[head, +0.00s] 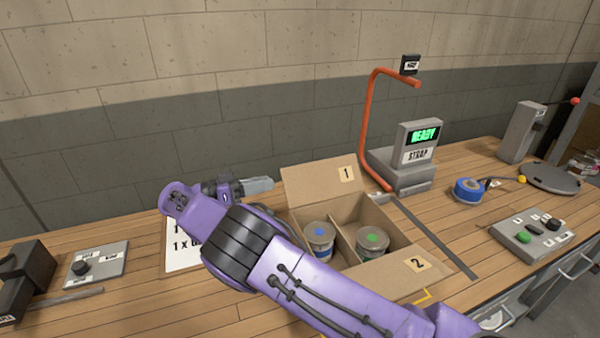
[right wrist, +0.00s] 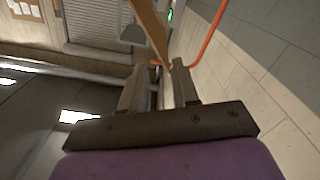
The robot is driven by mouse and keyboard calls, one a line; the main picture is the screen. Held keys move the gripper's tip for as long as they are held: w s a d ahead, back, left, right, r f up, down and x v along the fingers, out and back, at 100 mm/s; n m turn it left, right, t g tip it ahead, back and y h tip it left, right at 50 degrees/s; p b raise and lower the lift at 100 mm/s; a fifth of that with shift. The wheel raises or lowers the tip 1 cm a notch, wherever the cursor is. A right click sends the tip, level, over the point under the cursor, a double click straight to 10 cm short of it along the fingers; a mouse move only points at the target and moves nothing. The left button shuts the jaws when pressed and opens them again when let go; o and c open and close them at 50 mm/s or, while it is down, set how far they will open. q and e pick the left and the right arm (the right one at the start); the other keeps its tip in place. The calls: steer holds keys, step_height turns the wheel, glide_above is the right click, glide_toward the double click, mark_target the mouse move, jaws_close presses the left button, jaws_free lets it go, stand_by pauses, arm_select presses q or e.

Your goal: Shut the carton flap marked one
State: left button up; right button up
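The open carton (head: 387,220) stands on the wooden bench. Its flap marked 1 (head: 322,182) stands up, tilted outward, at the far left side. Its flap marked 2 (head: 405,275) sticks out on the near side. Contact cannot be told.
An orange curved post (head: 367,125) and a grey strap machine (head: 415,160) reading READY stand behind the carton. A knob box (head: 97,264) is at the left. My right arm covers the carton's near left.

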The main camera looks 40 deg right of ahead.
mark_target(300, 174)
steer(key=s+d+n+p, duration=0.1)
steer(key=d, duration=0.2)
steer(key=s+d+n+p, duration=0.1)
steer(key=d, duration=0.2)
steer(key=s+d+n+p, duration=0.1)
steer(key=d+p, duration=0.1)
steer(key=d, duration=0.1)
steer(key=shift+d+r, duration=0.1)
steer(key=shift+d, duration=0.45)
steer(key=shift+c, duration=0.3)
jaws_close()
stand_by(0.6)
